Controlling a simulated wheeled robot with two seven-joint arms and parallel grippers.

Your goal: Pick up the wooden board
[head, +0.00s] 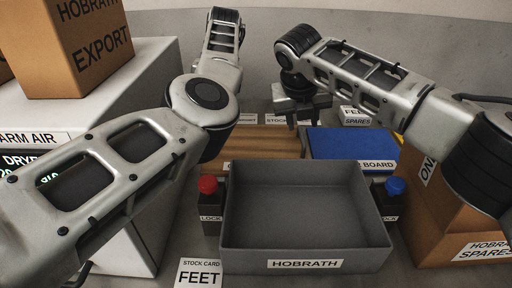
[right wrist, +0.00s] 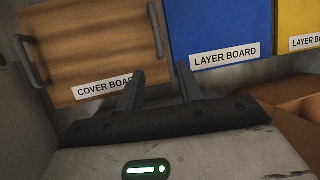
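The wooden board (head: 262,146) lies behind the grey bin in the head view, its left part hidden by my left arm. In the right wrist view the wooden board (right wrist: 95,50) shows brown grain, a dark handle at each side and a "COVER BOARD" label. My right gripper (head: 305,117) is open and empty, above the area around the board's right end and the blue board. In the right wrist view its fingertips (right wrist: 161,69) stand apart near the board's right handle, not gripping it. My left gripper is out of view.
A blue layer board (head: 350,144) lies right of the wooden board; a yellow one (right wrist: 298,25) is beyond it. An empty grey bin (head: 305,205) stands in front, between red-topped (head: 207,186) and blue-topped (head: 395,187) lock posts. Cartons (head: 425,205) stand at right.

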